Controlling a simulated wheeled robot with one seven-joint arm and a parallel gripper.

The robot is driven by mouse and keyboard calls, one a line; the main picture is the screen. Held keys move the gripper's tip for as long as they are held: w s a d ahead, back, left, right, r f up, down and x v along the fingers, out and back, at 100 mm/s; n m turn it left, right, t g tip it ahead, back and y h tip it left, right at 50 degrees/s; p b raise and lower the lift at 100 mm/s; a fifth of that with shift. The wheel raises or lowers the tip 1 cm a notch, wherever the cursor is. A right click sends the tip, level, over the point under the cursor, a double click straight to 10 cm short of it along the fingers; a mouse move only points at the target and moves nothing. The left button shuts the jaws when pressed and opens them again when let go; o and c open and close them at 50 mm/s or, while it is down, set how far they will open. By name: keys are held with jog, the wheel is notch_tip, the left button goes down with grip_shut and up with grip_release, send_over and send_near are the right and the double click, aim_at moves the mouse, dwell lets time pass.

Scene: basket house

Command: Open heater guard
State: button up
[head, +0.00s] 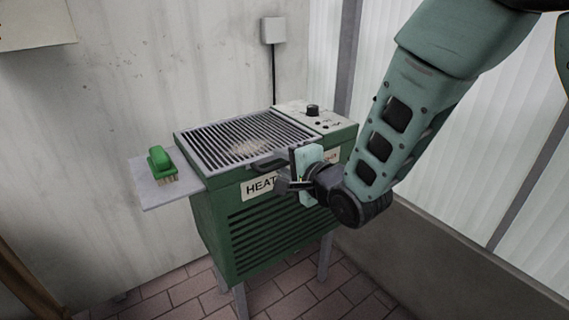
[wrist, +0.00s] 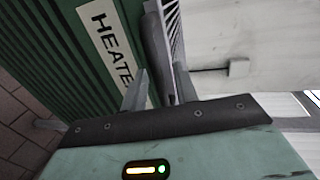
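The heater (head: 270,225) is a green slatted box on legs, with a "HEATER" label on its front. Its guard (head: 215,138) is a flat grille of bars lying closed over the top. A dark handle (head: 262,167) sits at the guard's front edge, partly hidden by my gripper. My gripper (head: 285,172) is at the front of the heater by the handle's right part. In the wrist view my gripper (wrist: 160,85) has its two fingers apart, with the dark handle (wrist: 156,45) lined up between them. I cannot tell whether either finger touches it.
A green brush (head: 160,162) lies on a side shelf (head: 150,188) left of the heater. A control panel with a black knob (head: 312,110) is at the back right. Walls stand close behind and to the right. Tiled floor is clear at front.

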grip_shut()
